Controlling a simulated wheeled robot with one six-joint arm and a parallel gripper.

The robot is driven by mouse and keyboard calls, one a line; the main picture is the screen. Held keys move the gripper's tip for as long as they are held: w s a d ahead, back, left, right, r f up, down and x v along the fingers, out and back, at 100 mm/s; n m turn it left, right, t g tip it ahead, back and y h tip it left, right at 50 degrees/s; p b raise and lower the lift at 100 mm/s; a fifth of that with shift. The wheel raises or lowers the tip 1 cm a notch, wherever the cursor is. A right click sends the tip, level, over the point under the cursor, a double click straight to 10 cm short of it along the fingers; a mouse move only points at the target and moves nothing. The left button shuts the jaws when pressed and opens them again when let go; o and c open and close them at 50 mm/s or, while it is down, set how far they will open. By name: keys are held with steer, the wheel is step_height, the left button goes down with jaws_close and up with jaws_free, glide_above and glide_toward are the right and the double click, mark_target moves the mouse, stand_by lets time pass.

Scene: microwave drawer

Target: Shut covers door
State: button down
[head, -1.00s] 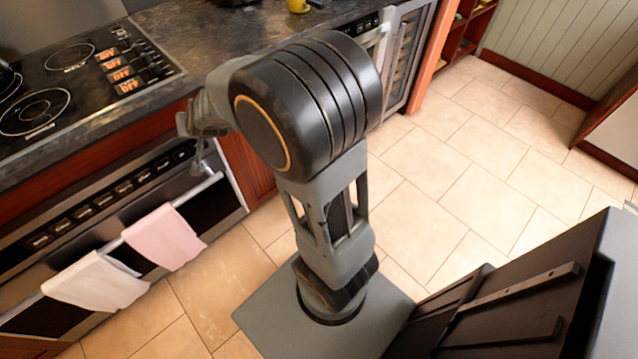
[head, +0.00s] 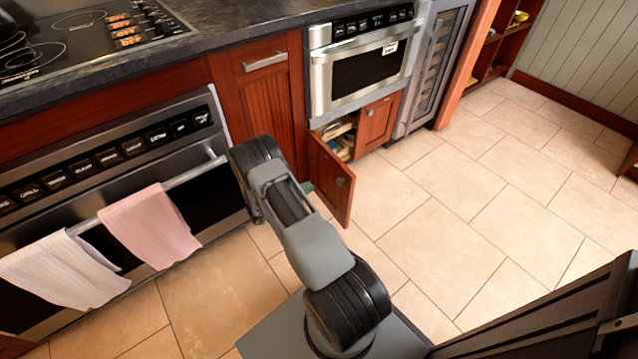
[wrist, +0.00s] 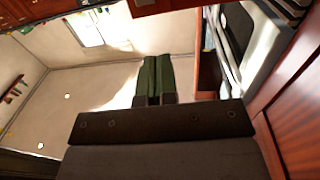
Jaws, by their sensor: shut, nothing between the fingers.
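The small cabinet under the microwave has two red-brown doors. Its left door (head: 331,178) stands wide open, swung out over the floor, with a round knob on it. Its right door (head: 377,124) looks shut or nearly so. Some items show inside the open half. My gripper's greenish fingers (wrist: 155,77) are together and empty in the wrist view. In the head view my arm is low, left of the open door, and mostly hides the gripper. Whether it touches the door cannot be told.
The microwave drawer (head: 365,62) sits above the cabinet. The oven (head: 110,190) with a pink towel (head: 150,226) and a white towel (head: 64,269) is at left. A wine cooler (head: 436,66) stands right of the cabinet. Tiled floor (head: 470,230) is open to the right.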

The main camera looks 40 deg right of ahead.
mark_target(343, 170)
steer(key=d+b, duration=0.1)
steer(key=d, duration=0.3)
steer(key=s+d+b, duration=0.1)
steer(key=d, duration=0.3)
steer(key=s+d, duration=0.1)
steer(key=d, duration=0.3)
steer(key=shift+d+b, duration=0.4)
